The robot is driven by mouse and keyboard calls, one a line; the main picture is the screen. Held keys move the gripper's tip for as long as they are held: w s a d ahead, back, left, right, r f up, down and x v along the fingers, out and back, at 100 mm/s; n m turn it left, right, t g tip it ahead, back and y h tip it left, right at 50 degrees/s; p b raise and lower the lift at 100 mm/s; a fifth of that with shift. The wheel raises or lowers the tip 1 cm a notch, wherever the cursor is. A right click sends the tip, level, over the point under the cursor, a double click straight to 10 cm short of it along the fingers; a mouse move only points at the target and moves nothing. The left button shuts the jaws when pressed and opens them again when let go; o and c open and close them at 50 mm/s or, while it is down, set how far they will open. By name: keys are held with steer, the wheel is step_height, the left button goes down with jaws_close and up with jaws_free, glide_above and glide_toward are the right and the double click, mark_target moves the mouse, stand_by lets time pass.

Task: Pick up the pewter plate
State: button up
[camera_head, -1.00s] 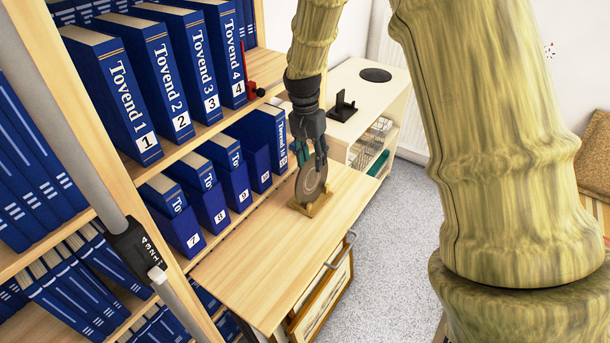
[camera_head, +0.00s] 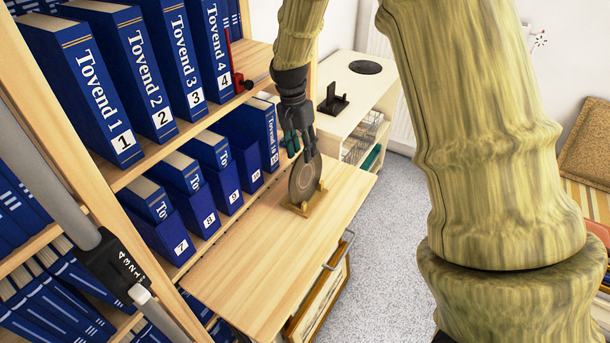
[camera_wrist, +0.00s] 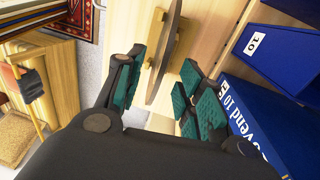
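The pewter plate (camera_head: 303,182) is a round, dull grey-brown disc standing upright on a small wooden stand (camera_head: 314,203) on the light wood desk surface (camera_head: 262,250). My gripper (camera_head: 301,150) is at the plate's upper edge, fingers pointing down. In the wrist view the plate (camera_wrist: 166,50) shows nearly edge-on, between the lines of the two green-padded fingers. My gripper (camera_wrist: 160,88) is open there, with gaps between the pads and the plate. I cannot tell how far the fingers reach past the plate's edge.
Blue numbered binders (camera_head: 228,165) stand on shelves close left of the plate. A white cabinet (camera_head: 365,85) with a black holder (camera_head: 332,100) is behind. The desk's front part is clear. A framed picture (camera_head: 318,305) is below the desk's right edge.

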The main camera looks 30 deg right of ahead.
mark_target(303, 163)
steer(key=shift+s+d+f+p, duration=0.1)
steer(key=shift+f+p, duration=0.3)
steer(key=shift+f, duration=1.05)
steer(key=shift+d+f+p, duration=0.1)
steer(key=shift+f+p, duration=0.25)
steer(key=shift+f, duration=1.05)
jaws_close()
